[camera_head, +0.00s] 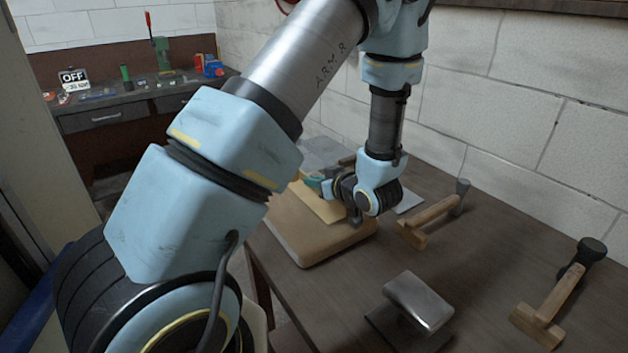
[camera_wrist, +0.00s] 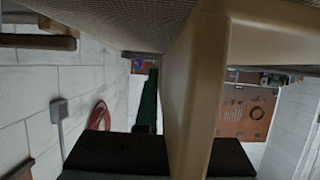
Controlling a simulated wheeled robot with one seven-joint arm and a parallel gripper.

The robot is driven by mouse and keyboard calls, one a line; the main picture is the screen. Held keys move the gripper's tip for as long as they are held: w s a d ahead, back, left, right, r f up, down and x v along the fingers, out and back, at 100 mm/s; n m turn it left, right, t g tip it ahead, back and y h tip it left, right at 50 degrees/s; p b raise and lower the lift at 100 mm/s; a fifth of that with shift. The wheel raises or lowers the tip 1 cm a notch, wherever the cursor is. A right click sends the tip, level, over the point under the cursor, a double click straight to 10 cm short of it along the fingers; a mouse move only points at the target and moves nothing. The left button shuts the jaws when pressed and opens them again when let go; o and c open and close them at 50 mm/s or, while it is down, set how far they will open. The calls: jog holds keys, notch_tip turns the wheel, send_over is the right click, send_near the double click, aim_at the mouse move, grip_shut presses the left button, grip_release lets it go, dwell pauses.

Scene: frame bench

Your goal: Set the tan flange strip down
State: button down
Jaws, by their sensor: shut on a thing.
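The tan flange strip (camera_head: 318,203) is a pale, flat piece at the thick tan board (camera_head: 300,239) in the head view. My gripper (camera_head: 338,193) is at the strip's right side, low over the board, and is shut on it. My arm hides part of the strip and the jaws. In the wrist view, the tan strip (camera_wrist: 190,100) runs up between the two dark fingers of my gripper (camera_wrist: 183,157). I cannot tell whether the strip touches the board.
Wooden-handled tools (camera_head: 428,222) (camera_head: 550,308) lie on the dark bench (camera_head: 470,265) to the right. A metal block (camera_head: 418,302) is at the front. Bare bench lies between them. A white block wall (camera_head: 530,110) stands behind. A second workbench (camera_head: 110,115) is at the far left.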

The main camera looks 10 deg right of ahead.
jog(key=shift+f+b, duration=0.4)
jog(key=shift+f, duration=0.1)
jog(key=shift+f, duration=0.1)
jog(key=shift+s, duration=0.1)
jog(key=c, duration=1)
grip_release()
jog(key=shift+a+f, duration=0.1)
jog(key=shift+f, duration=0.1)
jog(key=shift+s, duration=0.1)
jog(key=shift+r, duration=0.1)
